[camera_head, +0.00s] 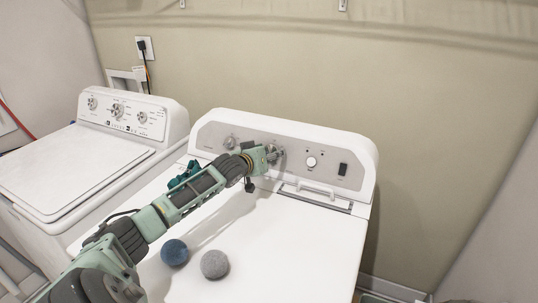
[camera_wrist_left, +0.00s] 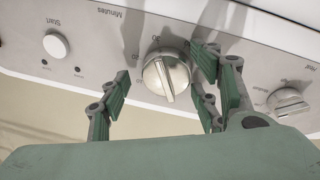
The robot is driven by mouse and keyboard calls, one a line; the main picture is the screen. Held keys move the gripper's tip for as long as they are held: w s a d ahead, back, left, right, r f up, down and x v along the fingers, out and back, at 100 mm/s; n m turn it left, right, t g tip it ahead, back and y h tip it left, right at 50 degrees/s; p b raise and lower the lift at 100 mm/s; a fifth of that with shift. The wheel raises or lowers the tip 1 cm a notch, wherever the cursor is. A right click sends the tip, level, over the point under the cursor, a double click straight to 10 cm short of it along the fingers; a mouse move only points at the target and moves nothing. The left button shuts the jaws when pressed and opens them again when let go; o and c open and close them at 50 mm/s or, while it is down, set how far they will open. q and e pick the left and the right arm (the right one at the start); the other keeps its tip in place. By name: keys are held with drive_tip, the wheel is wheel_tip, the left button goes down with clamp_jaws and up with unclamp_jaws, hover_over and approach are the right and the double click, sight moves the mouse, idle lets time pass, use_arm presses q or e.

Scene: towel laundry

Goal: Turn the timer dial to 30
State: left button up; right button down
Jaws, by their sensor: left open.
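The timer dial (camera_wrist_left: 166,75) is a round silver knob with a raised ridge on the white dryer's control panel (camera_head: 335,178), next to the word "Minutes". The printed numbers around it are partly hidden, and I cannot tell its exact setting. My left gripper (camera_head: 276,153) is at the panel in the head view and mostly covers the dial there. In the left wrist view its green fingers are open, one on each side of the dial. I see a gap on the left side; contact on the right is unclear. My right gripper is not in view.
A start button (camera_head: 310,162) and a black switch (camera_head: 343,169) sit right of the dial, another knob (camera_head: 229,143) to its left. A blue ball (camera_head: 174,253) and a grey ball (camera_head: 215,264) lie on the dryer top. A washer (camera_head: 75,170) stands at left.

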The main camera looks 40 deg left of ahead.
use_arm(q)
drive_tip(key=shift+s+a, duration=0.1)
drive_tip(key=shift+s, duration=0.4)
drive_tip(key=v, duration=1.1)
drive_tip(key=shift+r, duration=0.15)
